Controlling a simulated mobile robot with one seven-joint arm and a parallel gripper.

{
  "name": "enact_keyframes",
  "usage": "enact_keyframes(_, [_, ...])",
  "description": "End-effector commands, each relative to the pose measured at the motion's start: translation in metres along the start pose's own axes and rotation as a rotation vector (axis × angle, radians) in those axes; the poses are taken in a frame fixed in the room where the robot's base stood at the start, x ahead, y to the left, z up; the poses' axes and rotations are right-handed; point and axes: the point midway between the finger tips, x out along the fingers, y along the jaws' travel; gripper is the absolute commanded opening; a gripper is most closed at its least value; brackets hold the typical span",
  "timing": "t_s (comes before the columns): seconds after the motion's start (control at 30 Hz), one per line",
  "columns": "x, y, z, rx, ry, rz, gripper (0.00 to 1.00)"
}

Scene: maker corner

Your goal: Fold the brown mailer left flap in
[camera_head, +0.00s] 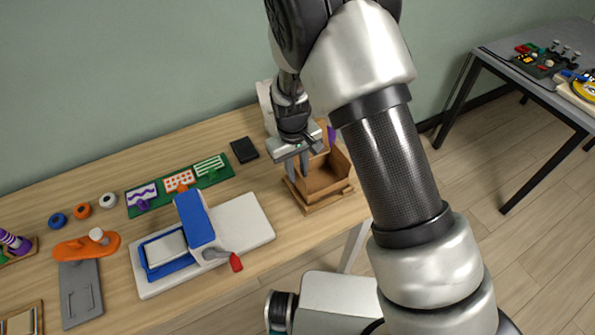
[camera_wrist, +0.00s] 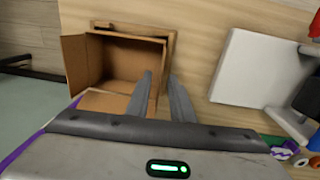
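The brown mailer (camera_head: 322,178) is an open cardboard box at the right end of the wooden bench. In the wrist view its hollow inside (camera_wrist: 128,62) faces the camera, with a raised flap (camera_wrist: 75,62) on the picture's left and another panel (camera_wrist: 102,101) at the bottom. My gripper (camera_head: 297,165) is over the box's left side in the head view, fingers down and apart. In the wrist view my gripper (camera_wrist: 160,74) has a gap between its fingers. A side panel of the box is close to one finger; I cannot tell whether they touch.
A wooden frame (camera_head: 312,208) lies under the box. A white board with a blue press (camera_head: 195,218) stands to the left, its red-tipped lever (camera_head: 236,262) at the front. A black block (camera_head: 244,150) lies behind. Bare bench separates the board and box.

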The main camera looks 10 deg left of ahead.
Motion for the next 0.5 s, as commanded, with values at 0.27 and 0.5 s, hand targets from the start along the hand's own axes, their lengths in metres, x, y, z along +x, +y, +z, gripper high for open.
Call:
enact_keyframes(0.27, [0.0057, -0.0001, 0.0001, 0.0, 0.0, 0.0, 0.21])
enact_keyframes(0.5, [0.0055, -0.0001, 0.0001, -0.001, 0.0, 0.0, 0.0])
